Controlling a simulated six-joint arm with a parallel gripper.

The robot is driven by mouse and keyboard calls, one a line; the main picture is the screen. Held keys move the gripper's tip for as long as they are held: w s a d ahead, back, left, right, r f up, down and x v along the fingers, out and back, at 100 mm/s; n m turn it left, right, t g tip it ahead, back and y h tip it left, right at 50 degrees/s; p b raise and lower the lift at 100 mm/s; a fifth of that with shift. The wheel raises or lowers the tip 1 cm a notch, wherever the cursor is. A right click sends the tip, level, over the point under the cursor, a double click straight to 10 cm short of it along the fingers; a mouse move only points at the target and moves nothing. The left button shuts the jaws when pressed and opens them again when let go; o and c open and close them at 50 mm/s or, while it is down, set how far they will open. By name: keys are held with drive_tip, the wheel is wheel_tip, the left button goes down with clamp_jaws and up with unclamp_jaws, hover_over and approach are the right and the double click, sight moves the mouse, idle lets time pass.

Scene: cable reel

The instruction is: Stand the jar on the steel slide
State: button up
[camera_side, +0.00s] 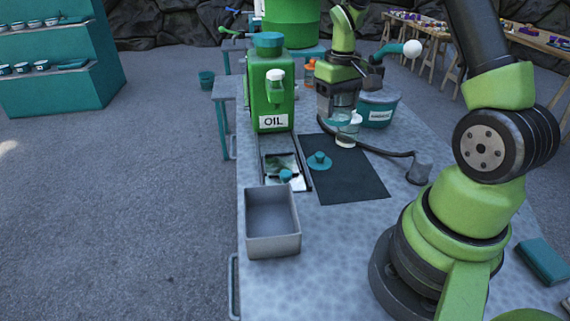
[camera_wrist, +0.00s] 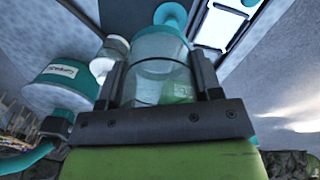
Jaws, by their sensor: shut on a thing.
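A clear glass jar (camera_wrist: 160,72) sits between the two fingers of my gripper (camera_wrist: 160,85) in the wrist view. My gripper is shut on it. In the side view my gripper (camera_side: 339,112) holds the jar (camera_side: 336,119) over the far end of the dark mat (camera_side: 350,180); whether it touches the surface I cannot tell. The bright steel slide (camera_side: 274,162) lies in a track in front of the green oil tank (camera_side: 273,95), left of the mat and apart from the jar. A small teal piece (camera_side: 286,175) shows at its near end. The slide also shows at upper right in the wrist view (camera_wrist: 222,29).
A teal knobbed lid (camera_side: 319,161) lies on the mat. A white-topped item (camera_side: 349,134) stands close beside the jar. A labelled teal pot (camera_side: 378,112) stands behind to the right. A grey bin (camera_side: 272,246) sits at the near end of the slide.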

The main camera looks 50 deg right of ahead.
wheel_tip(320, 180, up, 6)
drive_tip(key=f, duration=0.1)
hover_over(281, 164)
wheel_tip(281, 164, down, 17)
drive_tip(key=shift+f, duration=0.1)
drive_tip(key=o, duration=1)
drive_tip(key=shift+f, duration=0.1)
